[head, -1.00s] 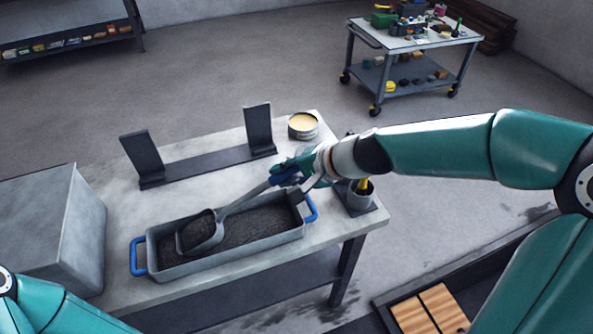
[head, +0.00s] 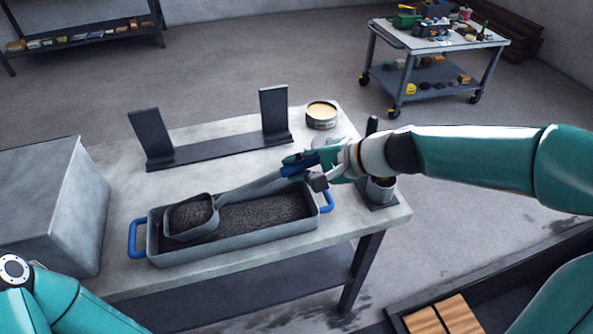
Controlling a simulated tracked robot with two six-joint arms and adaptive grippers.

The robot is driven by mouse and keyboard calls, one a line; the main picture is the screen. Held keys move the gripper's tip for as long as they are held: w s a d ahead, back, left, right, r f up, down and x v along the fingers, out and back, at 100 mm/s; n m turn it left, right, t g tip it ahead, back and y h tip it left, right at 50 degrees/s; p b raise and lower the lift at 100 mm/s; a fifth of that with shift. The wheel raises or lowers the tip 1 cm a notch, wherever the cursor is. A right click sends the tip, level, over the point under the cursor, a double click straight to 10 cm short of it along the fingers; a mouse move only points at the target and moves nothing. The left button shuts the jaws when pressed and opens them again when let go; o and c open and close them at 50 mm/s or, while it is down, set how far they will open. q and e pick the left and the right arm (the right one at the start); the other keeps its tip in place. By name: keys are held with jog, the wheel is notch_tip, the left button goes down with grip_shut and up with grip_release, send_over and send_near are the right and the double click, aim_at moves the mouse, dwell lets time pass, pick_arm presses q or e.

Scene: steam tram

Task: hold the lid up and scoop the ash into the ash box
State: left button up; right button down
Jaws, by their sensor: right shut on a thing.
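My right gripper (head: 318,168) is shut on the handle of a grey metal scoop (head: 238,192). The scoop's pan holds dark ash (head: 192,215) and is over the left end of a long grey tray (head: 240,239) with blue end handles. Its pan looks about level with the tray rim; whether it touches the tray I cannot tell. More dark ash (head: 268,211) lies in the tray. A large grey box (head: 45,205) stands at the left; I cannot make out a separate lid. My left arm shows at the lower left, its gripper out of frame.
A dark rack with two uprights (head: 215,150) stands behind the tray. A tool cart (head: 440,60) is farther back.

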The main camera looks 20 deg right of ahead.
jog(key=shift+d+f+y+b, duration=0.4)
jog(key=shift+f+b, duration=0.3)
jog(key=shift+b, duration=0.8)
jog(key=shift+w+d+r+p, duration=0.1)
jog(key=shift+d+r+p, duration=0.1)
jog(key=shift+r, duration=0.2)
jog(key=shift+d+r+p, duration=0.1)
jog(key=shift+r+p, duration=0.1)
jog(key=shift+r, duration=0.15)
jog(key=shift+m+t+y, duration=0.3)
jog(key=shift+m+y, duration=0.1)
jog(key=shift+y, duration=0.1)
jog(key=shift+d+r+p, duration=0.45)
jog(key=shift+r+p, duration=0.1)
jog(key=shift+r, duration=0.45)
jog(key=shift+d+r+p, duration=0.4)
jog(key=shift+r+p, duration=0.15)
jog(key=shift+r, duration=0.45)
jog(key=shift+d+r+p, duration=0.45)
jog(key=shift+r+p, duration=0.1)
jog(key=shift+r, duration=0.45)
